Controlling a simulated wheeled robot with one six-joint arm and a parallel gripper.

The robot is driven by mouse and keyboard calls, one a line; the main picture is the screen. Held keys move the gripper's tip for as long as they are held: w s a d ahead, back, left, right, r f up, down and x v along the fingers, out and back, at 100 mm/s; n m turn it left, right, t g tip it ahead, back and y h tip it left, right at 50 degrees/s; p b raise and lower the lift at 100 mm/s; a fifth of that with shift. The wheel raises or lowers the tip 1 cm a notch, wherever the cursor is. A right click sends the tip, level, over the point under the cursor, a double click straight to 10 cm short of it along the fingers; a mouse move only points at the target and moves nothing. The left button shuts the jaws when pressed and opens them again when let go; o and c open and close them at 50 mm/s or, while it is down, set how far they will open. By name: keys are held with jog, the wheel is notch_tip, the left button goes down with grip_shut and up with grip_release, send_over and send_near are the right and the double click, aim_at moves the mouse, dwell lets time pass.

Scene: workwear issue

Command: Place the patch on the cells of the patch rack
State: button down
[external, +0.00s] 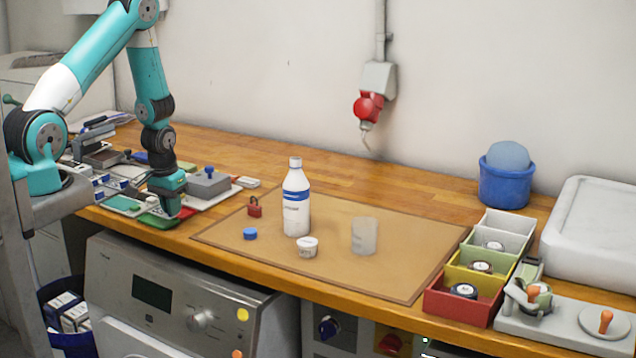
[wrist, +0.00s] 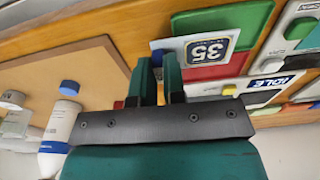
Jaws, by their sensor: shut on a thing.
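My gripper (external: 168,208) is low over the left front part of the bench. In the wrist view, my gripper (wrist: 158,70) has its two fingers close together at the edge of a pale card-like patch (wrist: 205,50) with a dark square reading "35". The fingers are shut on this patch at its left end. The patch lies in front of the coloured cells of the patch rack; green (wrist: 222,18) and red (wrist: 218,70) areas show around it. I cannot tell whether it touches them. In the external view the gripper hides the patch, and green and red cells (external: 160,219) show beside the gripper.
A white bottle (external: 296,212), blue cap (external: 250,233), red padlock (external: 254,208), small tub (external: 307,247) and clear cup (external: 364,236) stand on the brown mat (external: 400,285). A grey box with a blue knob (external: 209,183) is close right of my gripper. Coloured bins (external: 463,308) stand far right.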

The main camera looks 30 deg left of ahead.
jog(key=shift+s+a+f+b, duration=0.1)
jog(key=shift+a+f+b, duration=0.05)
jog(key=shift+b, duration=0.25)
jog(key=w+b, duration=0.3)
jog(key=b, duration=0.1)
jog(key=shift+f, duration=0.15)
jog(key=shift+w+r, duration=0.25)
jog(key=shift+r, duration=0.1)
notch_tip(320, 180, up, 22)
jog(key=w+d+m+b, duration=0.2)
jog(key=w+d+b, duration=0.1)
jog(key=w+d, duration=0.75)
jog(key=m+b, duration=0.2)
jog(key=b, duration=0.1)
send_over(330, 249)
jog(key=shift+h, duration=0.3)
jog(key=f, duration=2)
jog(key=shift+s+f, duration=0.1)
jog(key=shift+s, duration=0.1)
jog(key=shift+f+p, duration=0.6)
jog(key=shift+f, duration=1.95)
